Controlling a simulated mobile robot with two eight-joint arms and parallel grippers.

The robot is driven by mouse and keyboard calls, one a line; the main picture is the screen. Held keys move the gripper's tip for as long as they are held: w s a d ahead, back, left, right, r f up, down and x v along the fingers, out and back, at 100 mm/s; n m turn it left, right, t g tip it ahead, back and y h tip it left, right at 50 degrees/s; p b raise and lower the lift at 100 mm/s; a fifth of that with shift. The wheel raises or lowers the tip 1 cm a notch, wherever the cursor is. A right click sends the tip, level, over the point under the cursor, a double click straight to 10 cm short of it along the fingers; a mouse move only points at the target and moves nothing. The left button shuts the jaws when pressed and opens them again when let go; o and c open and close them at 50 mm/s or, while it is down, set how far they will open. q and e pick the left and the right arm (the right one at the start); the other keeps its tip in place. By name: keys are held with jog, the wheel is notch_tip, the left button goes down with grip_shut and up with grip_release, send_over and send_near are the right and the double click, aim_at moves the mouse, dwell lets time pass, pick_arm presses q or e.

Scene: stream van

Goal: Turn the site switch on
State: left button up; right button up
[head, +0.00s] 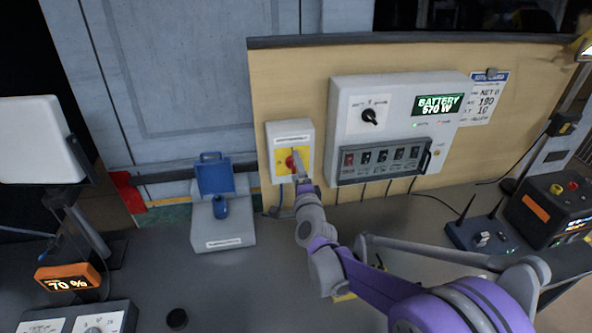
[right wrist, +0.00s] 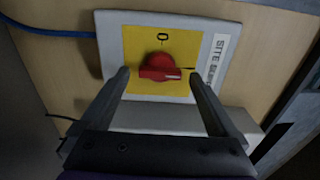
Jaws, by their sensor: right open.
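The site switch is a pale box (head: 290,129) on the tan panel, with a yellow plate (right wrist: 134,48) and a red knob (right wrist: 158,68). In the right wrist view the plate shows a 0 above the knob and a short black mark to its right. The knob's white pointer line lies toward that black mark. My right gripper (right wrist: 158,74) is open, its two fingers on either side of the knob with gaps between. In the head view my right gripper (head: 298,168) is at the box and partly covers the knob (head: 291,161). My left gripper is not in view.
A larger grey panel (head: 342,101) with a battery display stands right of the switch. A blue item (head: 214,176) on a grey base is to the left. A dark device with antennas (head: 478,233) is at the right. Cables hang below the panels.

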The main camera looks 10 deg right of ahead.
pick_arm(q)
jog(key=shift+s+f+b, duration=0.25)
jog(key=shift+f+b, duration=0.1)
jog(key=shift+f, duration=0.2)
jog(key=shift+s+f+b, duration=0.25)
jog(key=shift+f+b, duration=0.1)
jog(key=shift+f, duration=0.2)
pick_arm(e)
jog(key=s, duration=1)
jog(key=shift+s, duration=0.2)
jog(key=s+d+f+n+g, duration=0.1)
jog(key=s+f+n+g, duration=0.3)
jog(key=s, duration=0.5)
jog(key=s+d+f+n+g, duration=0.2)
jog(key=s+f+n+g, duration=0.2)
jog(key=s+n, duration=0.4)
jog(key=s+d+f+n+g, duration=0.1)
jog(key=s+f+n+g, duration=0.3)
jog(key=s, duration=0.6)
notch_tip(320, 180, down, 2)
jog(key=shift+d+f+n, duration=0.1)
jog(key=shift+d+n, duration=0.1)
jog(key=shift+n, duration=0.9)
